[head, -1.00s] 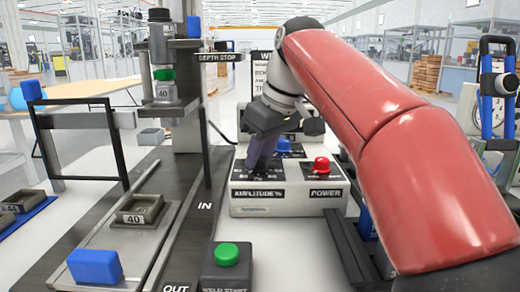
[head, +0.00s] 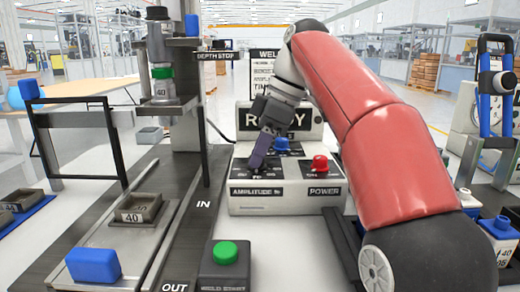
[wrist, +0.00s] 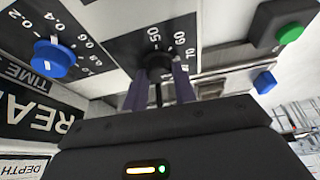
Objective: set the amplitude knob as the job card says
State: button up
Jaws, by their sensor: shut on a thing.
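The welder control box (head: 285,203) stands at the middle, with an AMPLITUDE % label on its left front and a POWER label on its right. My gripper (head: 254,165) points down at the amplitude dial. In the wrist view the black amplitude knob (wrist: 158,64) sits between my gripper's two fingers (wrist: 158,88), which are shut on it. The scale marks 50, 60 and 70 show around it; I cannot tell exactly where its pointer stands. The white card (head: 263,75) headed WEL… is partly hidden behind the box and my arm.
A blue time knob (head: 281,144) and a red power knob (head: 320,162) stand near the gripper. The READY display (head: 262,118) rises behind. The green weld button (head: 226,254) is in front. The press column (head: 184,90) stands at left, beside a part marked 40 (head: 133,217).

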jog(key=shift+r, duration=0.1)
dwell(0.3)
jog(key=o, duration=1)
jog(key=shift+c, duration=0.2)
